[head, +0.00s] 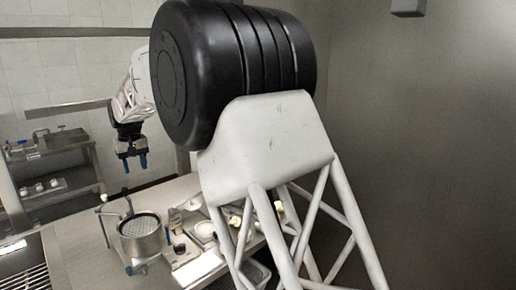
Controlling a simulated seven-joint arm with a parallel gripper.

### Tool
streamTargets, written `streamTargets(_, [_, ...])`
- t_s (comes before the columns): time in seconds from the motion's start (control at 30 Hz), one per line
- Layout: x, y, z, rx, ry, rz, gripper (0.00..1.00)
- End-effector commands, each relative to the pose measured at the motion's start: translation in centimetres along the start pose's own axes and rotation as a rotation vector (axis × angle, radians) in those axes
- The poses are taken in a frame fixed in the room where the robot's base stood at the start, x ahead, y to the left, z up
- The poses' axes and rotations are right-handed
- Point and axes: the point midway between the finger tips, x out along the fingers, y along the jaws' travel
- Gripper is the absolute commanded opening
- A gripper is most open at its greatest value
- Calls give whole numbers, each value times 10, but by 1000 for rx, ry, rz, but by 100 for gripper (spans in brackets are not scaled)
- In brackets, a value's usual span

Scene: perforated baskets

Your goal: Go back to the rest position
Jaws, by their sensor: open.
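My gripper (134,163) hangs in the upper left of the head view, pointing down, with its two blue fingertips apart and nothing between them. It is in the air above the table (75,250), clear of the things below. A round metal perforated basket (140,243) sits on the table below it, in a frame with blue parts. My own arm covers much of the middle of the view and hides the right part of the table.
Small items and a white plate (203,231) lie right of the basket. A flat white panel (198,268) is near the front. A steel shelf unit (60,158) stands behind at left. A plain wall (430,150) fills the right side.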

Motion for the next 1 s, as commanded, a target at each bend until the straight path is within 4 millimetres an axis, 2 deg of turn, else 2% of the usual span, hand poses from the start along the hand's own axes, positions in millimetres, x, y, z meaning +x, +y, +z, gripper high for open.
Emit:
streamTargets(0.03, [-8, 14, 13, 16, 5, 1, 49])
streamTargets(0.1, [-15, 29, 29, 33, 11, 2, 49])
streamTargets(0.4, [-44, 91, 104, 112, 33, 7, 49])
streamTargets(0.7, [-64, 139, 186, 190, 56, 13, 49])
streamTargets(1.0, [-76, 176, 272, 268, 78, 22, 49])
